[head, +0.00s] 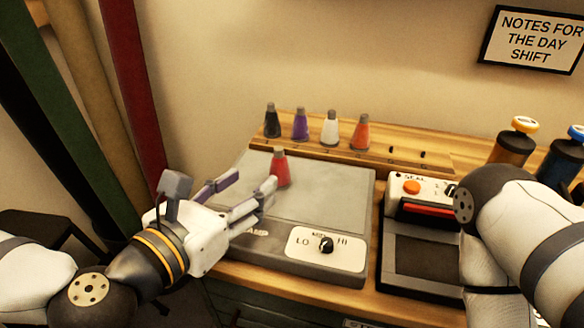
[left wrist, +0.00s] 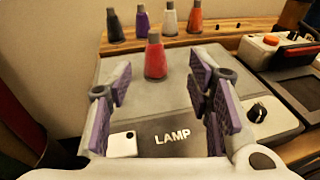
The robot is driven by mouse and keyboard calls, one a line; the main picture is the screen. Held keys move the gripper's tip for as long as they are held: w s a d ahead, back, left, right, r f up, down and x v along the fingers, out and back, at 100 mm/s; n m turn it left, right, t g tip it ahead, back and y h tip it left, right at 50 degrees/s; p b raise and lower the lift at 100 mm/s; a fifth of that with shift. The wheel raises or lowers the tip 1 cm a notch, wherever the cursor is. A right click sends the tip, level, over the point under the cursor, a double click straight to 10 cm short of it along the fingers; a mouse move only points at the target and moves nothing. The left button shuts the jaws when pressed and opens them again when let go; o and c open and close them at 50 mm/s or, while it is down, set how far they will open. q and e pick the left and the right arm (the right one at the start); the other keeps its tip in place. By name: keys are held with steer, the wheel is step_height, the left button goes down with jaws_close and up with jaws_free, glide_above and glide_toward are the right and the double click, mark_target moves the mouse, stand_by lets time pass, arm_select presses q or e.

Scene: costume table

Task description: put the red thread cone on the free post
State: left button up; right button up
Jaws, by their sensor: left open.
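The red thread cone (head: 280,171), with a grey tip, stands upright on the grey top of the lamp box (head: 335,190). In the left wrist view the red cone (left wrist: 155,60) shows between and beyond my fingers. My left gripper (head: 248,184) is open and empty, just to the left of the cone; its fingers (left wrist: 158,80) have purple pads. The wooden rack (head: 300,147) behind holds black (head: 272,124), purple (head: 300,128), white (head: 329,131) and orange (head: 361,135) cones. Two short bare posts (head: 391,153) show on its right part. My right gripper is out of view.
A sealing machine (head: 415,190) with an orange button stands right of the lamp box. My right arm covers part of that side. The lamp box top is otherwise clear.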

mark_target(276, 151)
arm_select(q)
steer(key=shift+w+d+f+b, duration=0.15)
steer(key=shift+w+b, duration=0.35)
steer(key=shift+w+d+f+b, duration=0.1)
steer(key=shift+w+b, duration=0.4)
steer(key=x, duration=0.3)
steer(key=r+x, duration=0.1)
steer(key=x, duration=0.5)
steer(key=shift+w+d+r+p, duration=0.1)
steer(key=shift+w+r+p, duration=0.2)
steer(key=shift+w+p, duration=0.1)
jaws_close()
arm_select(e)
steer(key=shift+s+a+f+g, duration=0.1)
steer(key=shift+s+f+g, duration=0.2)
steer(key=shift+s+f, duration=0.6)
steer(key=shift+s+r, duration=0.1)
